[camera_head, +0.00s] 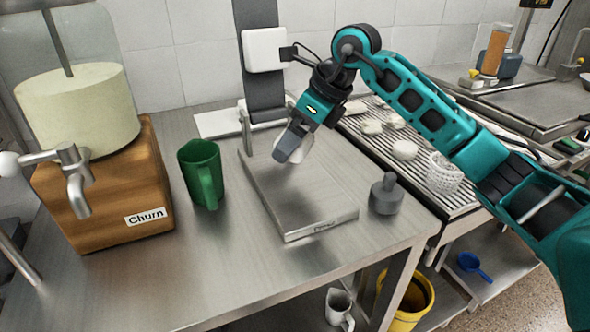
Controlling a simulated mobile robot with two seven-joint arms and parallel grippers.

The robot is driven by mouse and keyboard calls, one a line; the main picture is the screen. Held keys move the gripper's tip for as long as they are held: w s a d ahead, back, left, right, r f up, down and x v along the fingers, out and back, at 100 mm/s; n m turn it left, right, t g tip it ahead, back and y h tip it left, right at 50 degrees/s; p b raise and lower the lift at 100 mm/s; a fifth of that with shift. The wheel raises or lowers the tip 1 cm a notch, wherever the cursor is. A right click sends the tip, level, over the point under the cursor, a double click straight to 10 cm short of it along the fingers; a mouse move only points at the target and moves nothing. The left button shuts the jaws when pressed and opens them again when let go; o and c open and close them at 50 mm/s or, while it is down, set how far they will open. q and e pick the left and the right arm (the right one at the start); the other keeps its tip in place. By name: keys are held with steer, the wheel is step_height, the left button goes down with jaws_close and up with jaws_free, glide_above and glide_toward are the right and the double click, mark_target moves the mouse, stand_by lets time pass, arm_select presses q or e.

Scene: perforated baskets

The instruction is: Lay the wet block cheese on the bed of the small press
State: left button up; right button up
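The small press has a flat metal bed (300,200) with a "Press" label on its front edge, on the steel table. My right gripper (288,152) is over the back part of this bed, fingers pointing down and left. A pale, whitish piece, possibly the wet block cheese (305,145), shows right at the fingers and is mostly hidden by them. I cannot tell whether the fingers are closed on it or whether it touches the bed. The front of the bed is bare. My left gripper is not in view.
A green jug (202,172) stands left of the press, and the wooden churn (105,195) further left. A grey knobbed weight (386,194) stands to the right. A slatted rack (425,180) holds several white pieces and a perforated white basket (444,173).

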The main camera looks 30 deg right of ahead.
mark_target(309, 146)
step_height(309, 146, down, 3)
steer(key=shift+r, duration=0.15)
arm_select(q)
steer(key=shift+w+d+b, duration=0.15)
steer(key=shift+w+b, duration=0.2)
arm_select(e)
steer(key=shift+f, duration=2)
steer(key=shift+f, duration=0.15)
steer(key=o, duration=0.8)
steer(key=shift+d+r, duration=0.1)
steer(key=shift+r, duration=0.35)
steer(key=p+v, duration=0.1)
steer(key=v, duration=0.9)
steer(key=shift+s+d+r, duration=0.1)
steer(key=shift+s+r, duration=0.1)
steer(key=shift+r, duration=0.05)
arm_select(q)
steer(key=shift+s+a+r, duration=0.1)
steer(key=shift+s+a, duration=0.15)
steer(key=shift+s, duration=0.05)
arm_select(e)
steer(key=shift+s+d+r, duration=0.1)
steer(key=shift+s+r, duration=0.1)
steer(key=shift+r, duration=0.15)
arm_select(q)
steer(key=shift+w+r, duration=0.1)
